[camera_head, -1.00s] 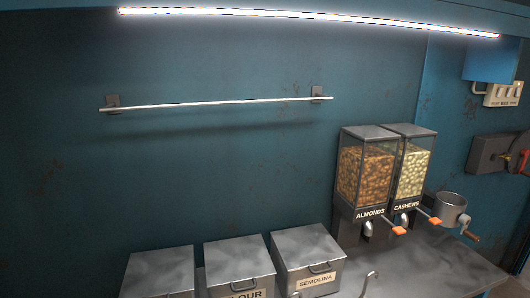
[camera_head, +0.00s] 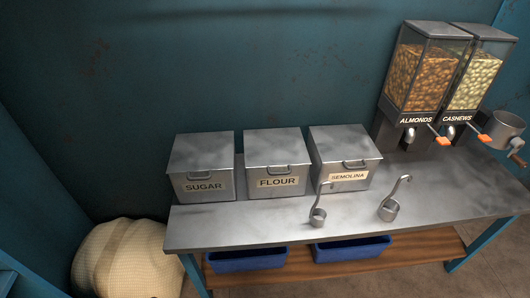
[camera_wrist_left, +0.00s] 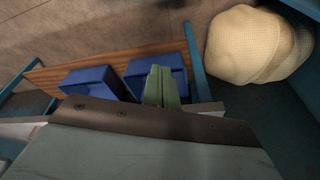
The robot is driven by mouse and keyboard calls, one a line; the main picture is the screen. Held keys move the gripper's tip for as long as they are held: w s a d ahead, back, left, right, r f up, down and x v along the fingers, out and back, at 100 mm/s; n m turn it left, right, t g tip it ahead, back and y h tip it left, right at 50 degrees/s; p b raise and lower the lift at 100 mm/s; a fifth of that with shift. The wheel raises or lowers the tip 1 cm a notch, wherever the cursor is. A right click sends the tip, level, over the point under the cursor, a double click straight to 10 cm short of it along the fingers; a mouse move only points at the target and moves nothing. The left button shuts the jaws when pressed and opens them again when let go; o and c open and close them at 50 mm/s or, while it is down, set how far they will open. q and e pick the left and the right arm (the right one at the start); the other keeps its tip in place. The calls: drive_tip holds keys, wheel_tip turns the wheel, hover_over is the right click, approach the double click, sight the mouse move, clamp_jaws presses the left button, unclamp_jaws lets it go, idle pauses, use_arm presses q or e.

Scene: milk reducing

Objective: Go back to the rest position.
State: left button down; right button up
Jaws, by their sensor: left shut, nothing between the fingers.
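My left gripper (camera_wrist_left: 160,72) shows in the left wrist view as two green fingers pressed together, shut and empty. It points toward the lower shelf with the blue bins (camera_wrist_left: 152,78) and touches nothing that I can see. Neither gripper shows in the head view, and my right gripper is in no view.
A metal table (camera_head: 240,228) carries sugar (camera_head: 203,165), flour (camera_head: 278,162) and semolina boxes (camera_head: 345,155), two ladles (camera_head: 389,209), and almond (camera_head: 417,75) and cashew dispensers (camera_head: 475,80). A metal grinder (camera_head: 506,128) is at right. A beige sack (camera_head: 128,258) lies left.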

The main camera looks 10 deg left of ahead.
use_arm(q)
drive_tip(key=s+f+b, duration=0.1)
drive_tip(key=s+f, duration=0.2)
drive_tip(key=f, duration=0.5)
drive_tip(key=s+f+b, duration=0.1)
drive_tip(key=s+f, duration=0.2)
drive_tip(key=f, duration=0.5)
drive_tip(key=s+a+f+g+b, duration=0.1)
drive_tip(key=s+a+f, duration=0.2)
drive_tip(key=s+f, duration=0.9)
drive_tip(key=shift+s+a+g, duration=0.15)
drive_tip(key=shift+s+g, duration=0.25)
drive_tip(key=shift+s, duration=0.1)
